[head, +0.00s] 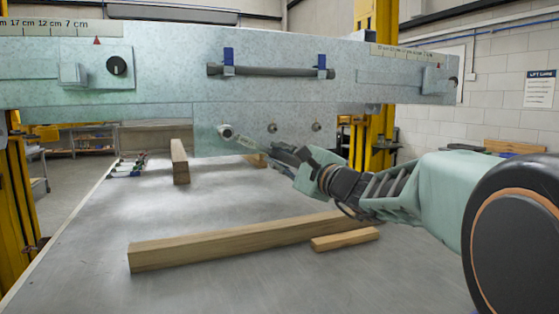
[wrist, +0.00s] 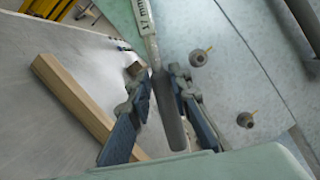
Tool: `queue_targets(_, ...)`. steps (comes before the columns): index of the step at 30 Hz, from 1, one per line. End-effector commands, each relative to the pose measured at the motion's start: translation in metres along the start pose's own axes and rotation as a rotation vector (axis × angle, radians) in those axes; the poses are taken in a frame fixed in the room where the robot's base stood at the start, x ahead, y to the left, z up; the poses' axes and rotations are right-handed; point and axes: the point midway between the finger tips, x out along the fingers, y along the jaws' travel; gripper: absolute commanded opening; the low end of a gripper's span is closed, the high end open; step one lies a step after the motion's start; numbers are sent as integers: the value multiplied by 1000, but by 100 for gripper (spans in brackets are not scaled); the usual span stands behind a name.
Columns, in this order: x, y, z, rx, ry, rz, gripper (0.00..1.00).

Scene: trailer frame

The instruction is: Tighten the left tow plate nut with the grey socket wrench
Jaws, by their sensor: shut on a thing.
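The tow plate (head: 240,113) hangs below the pale trailer beam. My gripper (head: 279,151) is shut on the handle of the grey socket wrench (head: 243,143), which runs up and left from it. The wrench's round head (head: 225,131) is at the plate's left side, where it covers whatever lies behind it; I cannot tell if it is seated on the left nut. Two other nuts, a middle one (head: 272,128) and a right one (head: 316,127), are bare. In the wrist view the wrench handle (wrist: 148,35) passes between my fingers (wrist: 158,78); its head is out of frame.
On the grey table (head: 90,260) lie a long wooden beam (head: 220,243), a short wooden piece (head: 345,239) and a wooden block (head: 180,162). Several tools (head: 128,166) lie at the left back. A dark bar (head: 270,71) is mounted on the trailer beam.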

Motion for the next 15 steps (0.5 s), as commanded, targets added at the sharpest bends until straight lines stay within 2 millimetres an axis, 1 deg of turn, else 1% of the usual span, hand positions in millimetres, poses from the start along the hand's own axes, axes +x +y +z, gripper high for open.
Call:
queue_targets(11,0,0,1,12,-2,-6,0)
queue_targets(15,0,6,0,34,-2,-11,0)
